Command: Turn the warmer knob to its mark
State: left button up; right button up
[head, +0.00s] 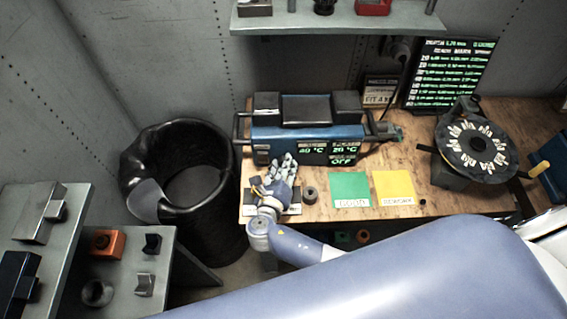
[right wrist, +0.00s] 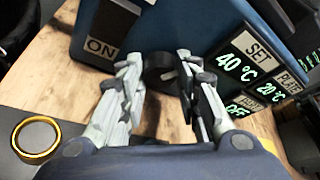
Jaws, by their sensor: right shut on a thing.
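The warmer (head: 270,147) is a blue box with a dark top, standing at the back left of the wooden bench. Its display (right wrist: 258,70) reads SET 40 °C, PLATE 20 °C and OFF. An ON label (right wrist: 100,47) shows on its front in the right wrist view. The dark round knob (right wrist: 158,66) sticks out of the front between this label and the display. My right gripper (right wrist: 160,80) is shut on the knob, one finger on each side. In the head view my right gripper (head: 284,166) hides the knob. I cannot make out its mark. My left gripper is not in view.
A round carousel (head: 474,152) stands at right. A gold-rimmed ring (right wrist: 36,138) lies near my wrist. A black bin (head: 190,235) stands left.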

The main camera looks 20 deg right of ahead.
jog(key=shift+w+a+n+h+p, duration=0.15)
jog(key=shift+n+h+p, duration=0.45)
jog(key=shift+n, duration=0.3)
jog(key=shift+f+n+t+h, duration=0.1)
jog(key=shift+n+t+h, duration=0.3)
jog(key=shift+n, duration=0.6)
jog(key=o, duration=0.8)
jog(key=shift+a+h, duration=0.1)
jog(key=shift+h, duration=0.2)
jog(key=v, duration=1.2)
